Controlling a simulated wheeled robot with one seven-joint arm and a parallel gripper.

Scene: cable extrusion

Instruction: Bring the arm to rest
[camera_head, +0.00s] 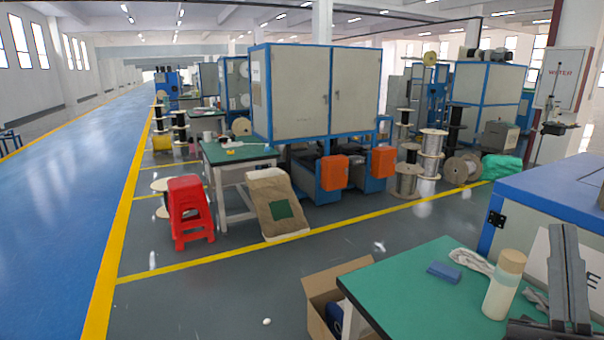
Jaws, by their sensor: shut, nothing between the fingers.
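My gripper (564,232) is at the lower right edge of the head view. Its two long grey fingers point up, lie side by side and are shut with nothing between them. Its grey body is cut off by the bottom edge of the picture. In the picture it is just right of a pale bottle with a tan cap (501,285), in front of a blue-and-white machine (520,222). I cannot tell the gap between them. The rest of my arm is out of view.
A green-topped table (405,290) holds the bottle, a blue block (443,271) and a white cloth (474,261). An open cardboard box (318,290) stands beside it. Red stools (190,212) stand further left. The blue aisle (60,220) is clear.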

